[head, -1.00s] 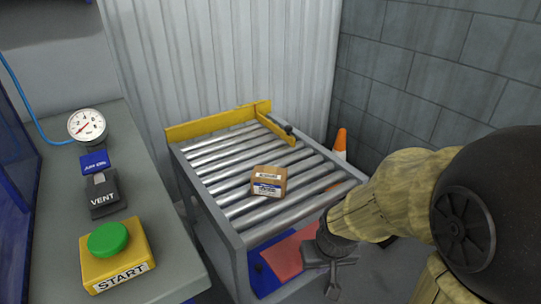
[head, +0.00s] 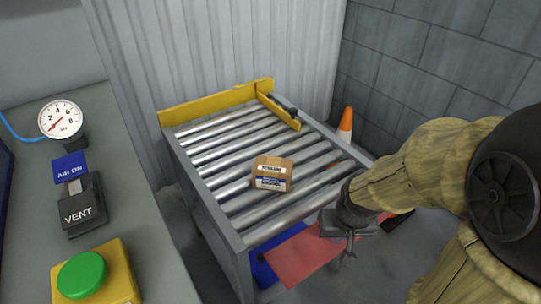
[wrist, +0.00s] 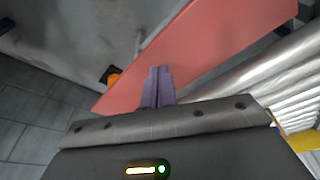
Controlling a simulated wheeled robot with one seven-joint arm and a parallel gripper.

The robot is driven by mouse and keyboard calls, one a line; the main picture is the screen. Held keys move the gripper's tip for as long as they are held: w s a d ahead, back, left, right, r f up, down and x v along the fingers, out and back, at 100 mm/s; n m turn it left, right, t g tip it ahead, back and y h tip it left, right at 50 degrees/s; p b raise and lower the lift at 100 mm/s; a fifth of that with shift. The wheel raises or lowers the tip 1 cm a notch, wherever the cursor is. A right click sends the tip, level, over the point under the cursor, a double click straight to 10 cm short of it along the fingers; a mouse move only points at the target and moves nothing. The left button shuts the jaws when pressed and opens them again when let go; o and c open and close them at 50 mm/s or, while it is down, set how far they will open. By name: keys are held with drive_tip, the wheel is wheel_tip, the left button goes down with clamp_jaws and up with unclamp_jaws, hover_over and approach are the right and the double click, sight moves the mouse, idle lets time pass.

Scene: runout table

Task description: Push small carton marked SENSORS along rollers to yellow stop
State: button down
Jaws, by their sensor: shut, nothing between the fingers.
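The small brown carton (head: 271,173) sits on the rollers (head: 240,190) near the middle of the roller table, with a white label on top and a white and blue label on its front. The print is too small to read surely. The yellow stop (head: 215,103) runs across the far end of the rollers, well apart from the carton. My gripper (head: 345,252) is low at the near right of the table, beside the red panel. In the wrist view its fingers (wrist: 157,85) are together and empty. The carton does not show in the wrist view.
A yellow side bar (head: 278,111) with a dark fitting stands at the far right of the rollers. The red panel (head: 300,253) lies below the near end. An orange cone (head: 345,125) stands behind. A bench at left bears a gauge (head: 61,119) and a green button (head: 82,275).

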drive_tip(key=w+a+r+n+p, duration=0.1)
drive_tip(key=w+r+p, duration=0.2)
drive_tip(key=r+p, duration=1.3)
drive_tip(key=w+a+r+p, duration=0.1)
drive_tip(key=w+r+p, duration=0.2)
drive_tip(key=r+p, duration=1.25)
drive_tip(key=w+a+f+n+g+p, duration=0.1)
drive_tip(key=w+a+f+n, duration=0.1)
drive_tip(key=w+a+f, duration=0.45)
drive_tip(key=w+a+f+n+g+p, duration=0.1)
drive_tip(key=w+a+g, duration=0.15)
drive_tip(key=w, duration=0.65)
drive_tip(key=w+a+f+n+h, duration=0.1)
drive_tip(key=w+a+f, duration=0.4)
drive_tip(key=a+f, duration=0.6)
wheel_tip(320, 180, down, 4)
drive_tip(key=shift+w+r+n+g, duration=0.1)
drive_tip(key=shift+w+n+g, duration=0.25)
drive_tip(key=shift+n, duration=0.55)
drive_tip(key=shift+s, duration=0.1)
